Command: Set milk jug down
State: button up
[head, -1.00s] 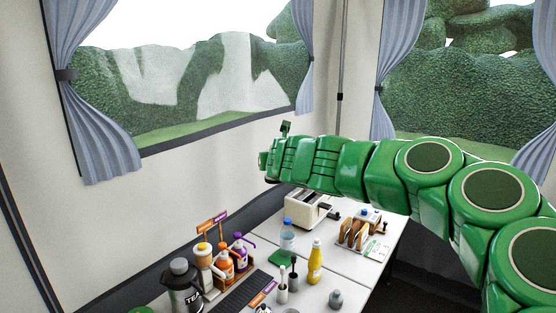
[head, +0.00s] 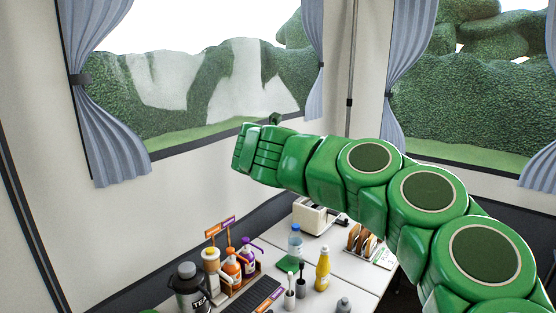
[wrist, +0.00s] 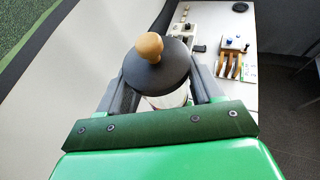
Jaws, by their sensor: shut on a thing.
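My gripper (wrist: 163,92) is shut on the milk jug in the wrist view. The jug's round dark lid (wrist: 150,80) has a tan knob on top, and a little of its pale body shows under the lid between the two grey fingers. The rest of the jug is hidden. In the head view my green arm reaches left above the white table (head: 322,266), and its end is by the wall under the window. The fingers and the jug cannot be made out there.
A black TEA flask (head: 190,290), a rack of pump bottles (head: 233,264), a clear blue-capped bottle (head: 295,243), a yellow bottle (head: 322,270), a toaster (head: 312,216) and a toast rack (head: 361,240) stand on the table. Some white table top is bare between them.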

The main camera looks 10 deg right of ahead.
jog(key=shift+a+r+m+h, duration=0.15)
jog(key=shift+r+m+h, duration=0.15)
jog(key=shift+r, duration=0.3)
notch_tip(320, 180, down, 47)
jog(key=shift+r, duration=0.15)
dwell(1.4)
jog(key=shift+f, duration=0.35)
dwell(0.6)
jog(key=o, duration=1.3)
jog(key=shift+s+g, duration=0.15)
jog(key=shift+g, duration=0.15)
